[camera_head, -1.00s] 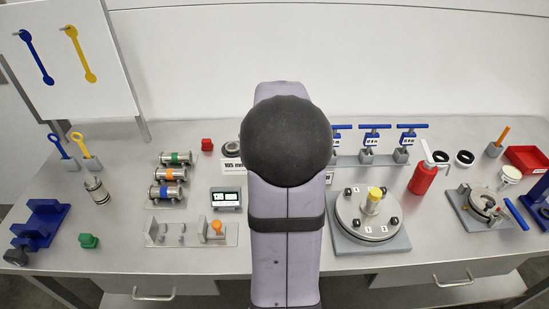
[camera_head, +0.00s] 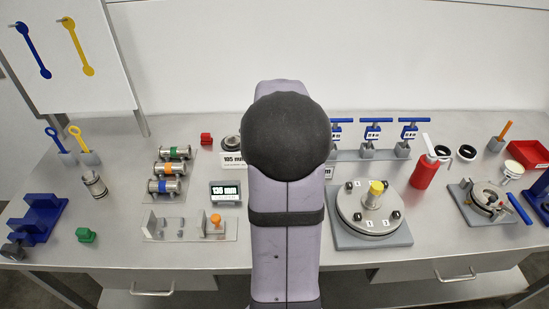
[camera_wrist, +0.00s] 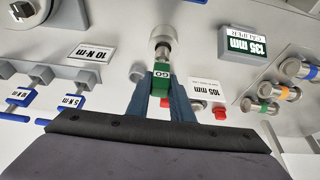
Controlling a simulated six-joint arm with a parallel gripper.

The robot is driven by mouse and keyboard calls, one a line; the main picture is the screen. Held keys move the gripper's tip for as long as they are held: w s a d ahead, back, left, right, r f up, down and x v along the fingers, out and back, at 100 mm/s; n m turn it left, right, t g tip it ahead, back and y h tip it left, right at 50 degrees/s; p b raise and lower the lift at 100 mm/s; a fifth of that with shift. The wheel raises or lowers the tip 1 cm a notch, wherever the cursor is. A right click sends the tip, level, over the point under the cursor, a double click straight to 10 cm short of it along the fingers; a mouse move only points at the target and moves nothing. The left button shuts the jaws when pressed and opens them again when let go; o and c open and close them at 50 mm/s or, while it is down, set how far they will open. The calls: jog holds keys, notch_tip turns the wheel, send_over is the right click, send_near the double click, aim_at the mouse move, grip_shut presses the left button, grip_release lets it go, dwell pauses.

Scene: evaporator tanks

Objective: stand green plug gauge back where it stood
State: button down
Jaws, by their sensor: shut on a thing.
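The green plug gauge (camera_wrist: 160,80), marked GO, is between the two blue-grey fingers of my gripper (camera_wrist: 163,98) in the wrist view. My gripper is shut on its green handle. A metal shank extends from the handle to a wide pale round piece (camera_wrist: 163,30); I cannot tell whether this is the gauge's own end or a separate part. In the head view my arm hides the gripper and the gauge. I cannot see whether the gauge touches the bench.
A red block (camera_wrist: 220,112) and a 105 mm label (camera_wrist: 205,90) are close on the right in the wrist view. The caliper display (camera_head: 225,193) reads 135 mm. Blue-handled tools (camera_head: 372,132) stand right of my arm. A flanged plate (camera_head: 370,215) is at front right.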

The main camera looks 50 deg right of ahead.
jog(key=shift+w+d+r+p, duration=0.25)
jog(key=shift+d+p, duration=0.15)
jog(key=shift+d, duration=0.15)
jog(key=w+d+p, duration=0.3)
jog(key=d+p, duration=0.3)
jog(key=d, duration=0.4)
jog(key=shift+w+d+f, duration=0.2)
jog(key=shift+d+f, duration=0.1)
jog(key=shift+f, duration=0.15)
jog(key=shift+f+b, duration=1.35)
jog(key=shift+f, duration=0.7)
jog(key=c, duration=1.5)
grip_release()
